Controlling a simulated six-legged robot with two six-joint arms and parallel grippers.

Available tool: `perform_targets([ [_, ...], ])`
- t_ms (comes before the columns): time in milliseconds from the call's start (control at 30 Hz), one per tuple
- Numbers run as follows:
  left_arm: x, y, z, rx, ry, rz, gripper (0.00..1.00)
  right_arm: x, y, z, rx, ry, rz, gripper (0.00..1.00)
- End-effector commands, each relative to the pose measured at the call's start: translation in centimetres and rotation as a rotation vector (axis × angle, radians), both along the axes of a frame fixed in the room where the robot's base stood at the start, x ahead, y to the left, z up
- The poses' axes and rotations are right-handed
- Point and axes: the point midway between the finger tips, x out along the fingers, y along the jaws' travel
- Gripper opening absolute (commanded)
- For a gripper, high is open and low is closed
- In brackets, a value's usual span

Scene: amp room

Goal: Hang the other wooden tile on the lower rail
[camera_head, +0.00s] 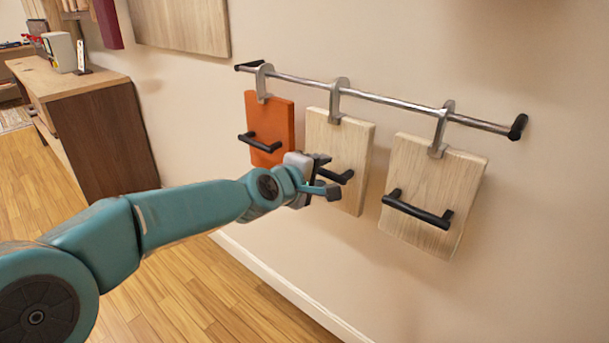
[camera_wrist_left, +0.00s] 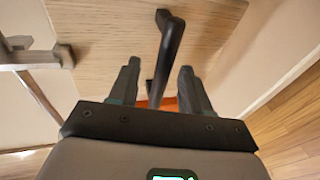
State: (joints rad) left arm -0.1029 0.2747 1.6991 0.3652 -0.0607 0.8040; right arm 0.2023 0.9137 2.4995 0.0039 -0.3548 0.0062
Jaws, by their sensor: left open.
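A metal rail (camera_head: 385,99) with black ends runs along the wall. An orange tile (camera_head: 272,118), a middle wooden tile (camera_head: 338,143) and a right wooden tile (camera_head: 432,180) hang from it by grey hooks, each with a black bar handle. My left gripper (camera_head: 325,184) is open at the handle of the middle wooden tile. In the left wrist view the handle (camera_wrist_left: 170,50) of that tile (camera_wrist_left: 110,40) lies between the two open fingers (camera_wrist_left: 159,75). The fingers partly hide the handle in the head view. My right gripper is not in view.
A wooden cabinet (camera_head: 105,135) stands at the left with small items on top. A wooden panel (camera_head: 183,24) and a dark red panel (camera_head: 107,24) show at the top left. The wall below the tiles and the wooden floor (camera_head: 190,305) are clear.

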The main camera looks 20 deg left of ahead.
Motion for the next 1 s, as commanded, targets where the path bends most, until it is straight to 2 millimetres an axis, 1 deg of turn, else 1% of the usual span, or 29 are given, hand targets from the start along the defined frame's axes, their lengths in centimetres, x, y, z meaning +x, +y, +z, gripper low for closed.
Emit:
perform_targets([
  [167,-3.2,0.7,1.4,0.000,-0.005,0.002,0.48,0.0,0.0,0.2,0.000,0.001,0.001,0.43],
  [400,-9.4,1.9,3.4,0.000,-0.007,0.002,0.48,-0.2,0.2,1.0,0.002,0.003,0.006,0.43],
  [500,-11.5,2.4,4.1,-0.001,-0.007,0.003,0.48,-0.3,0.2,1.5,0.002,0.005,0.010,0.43],
  [600,-13.1,2.7,4.5,-0.001,-0.007,0.004,0.48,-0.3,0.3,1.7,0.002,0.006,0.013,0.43],
  [700,-14.1,2.9,4.7,-0.001,-0.006,0.003,0.48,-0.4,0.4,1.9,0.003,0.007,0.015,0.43],
  [800,-14.7,3.0,4.8,-0.001,-0.005,0.003,0.48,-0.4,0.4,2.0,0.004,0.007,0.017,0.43],
  [967,-14.8,3.1,4.7,-0.001,-0.003,0.005,0.48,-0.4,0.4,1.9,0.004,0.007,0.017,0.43],
  [1000,-14.6,3.3,4.3,0.000,0.007,0.010,0.48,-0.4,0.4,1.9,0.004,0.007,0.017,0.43],
])
